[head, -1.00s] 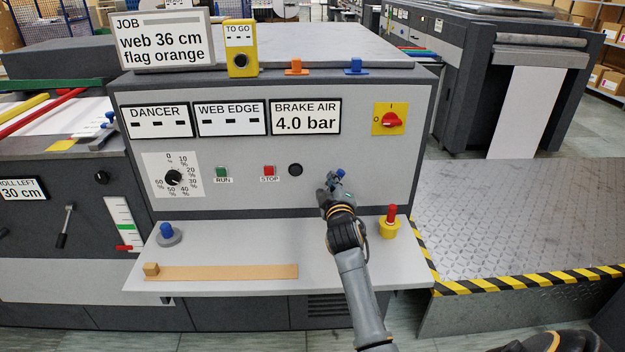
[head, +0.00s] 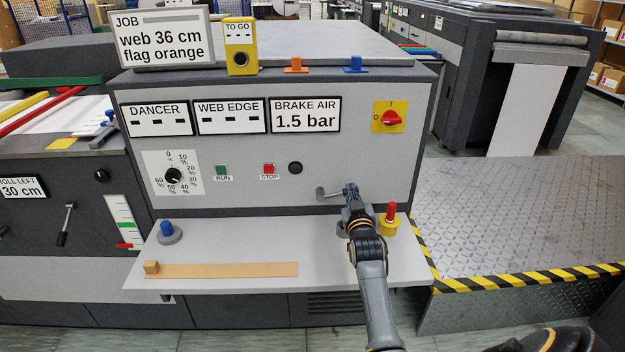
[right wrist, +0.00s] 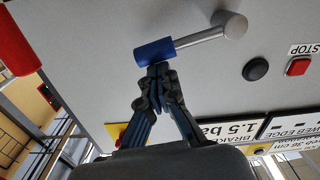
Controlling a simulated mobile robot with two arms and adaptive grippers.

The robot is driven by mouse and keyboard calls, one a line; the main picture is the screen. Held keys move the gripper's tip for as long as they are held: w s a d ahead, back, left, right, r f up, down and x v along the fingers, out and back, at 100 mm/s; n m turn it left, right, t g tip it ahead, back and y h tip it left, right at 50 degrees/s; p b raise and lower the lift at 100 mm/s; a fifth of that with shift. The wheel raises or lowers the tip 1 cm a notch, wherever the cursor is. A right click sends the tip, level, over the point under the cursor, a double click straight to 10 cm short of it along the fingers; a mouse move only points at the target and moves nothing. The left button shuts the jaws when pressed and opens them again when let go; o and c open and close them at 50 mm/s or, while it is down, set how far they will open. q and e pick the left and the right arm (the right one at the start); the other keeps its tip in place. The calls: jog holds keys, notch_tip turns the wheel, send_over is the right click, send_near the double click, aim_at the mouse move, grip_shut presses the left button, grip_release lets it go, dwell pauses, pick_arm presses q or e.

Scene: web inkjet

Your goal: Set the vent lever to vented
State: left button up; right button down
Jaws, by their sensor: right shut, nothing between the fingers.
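The vent lever (head: 332,192) is on the lower right of the grey panel. Its metal rod runs from a pivot at its left end roughly level to the right, and my gripper hides its grip in the head view. The right wrist view, turned upside down, shows the lever's blue grip (right wrist: 155,52) and metal pivot (right wrist: 232,25). My right gripper (head: 350,189) is shut and empty, its tips (right wrist: 158,72) right beside the blue grip; I cannot tell if they touch. The brake air display (head: 305,116) reads 1.5 bar. My left gripper is not in view.
A blue knob (head: 167,231) and a tan strip (head: 225,270) are farther left. A red rotary switch (head: 391,118) is above.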

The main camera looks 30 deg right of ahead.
jog(key=shift+f+m, duration=0.3)
jog(key=shift+f, duration=0.05)
dwell(0.4)
